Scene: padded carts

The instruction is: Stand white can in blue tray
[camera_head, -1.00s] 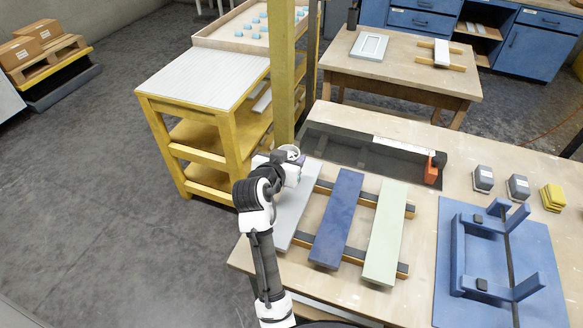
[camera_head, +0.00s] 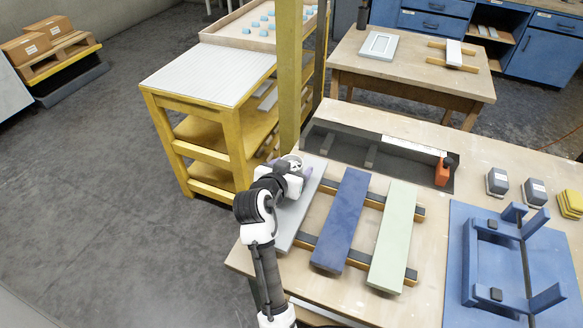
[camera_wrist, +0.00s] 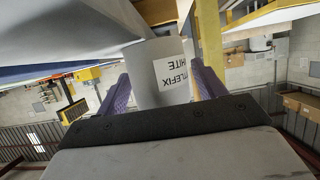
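A white can (camera_wrist: 160,72) with a label reading "WHITE" sits between the two purple fingers of my gripper (camera_wrist: 163,88) in the wrist view. The fingers close on its sides. In the head view my gripper (camera_head: 294,172) is over the far end of the pale grey board, with the round top of the can (camera_head: 292,159) just showing. A flat blue panel (camera_head: 341,222), the nearest match to the blue tray, lies right of my gripper, between the grey board (camera_head: 305,207) and a pale green panel (camera_head: 394,236). My gripper is apart from the blue panel.
The panels lie across dark rails on a wooden table. A dark recess (camera_head: 340,146) with an orange bottle (camera_head: 443,171) lies behind them. A yellow post (camera_head: 289,75) and cart (camera_head: 228,145) stand close by my gripper. A blue fixture (camera_head: 465,300) stands at right.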

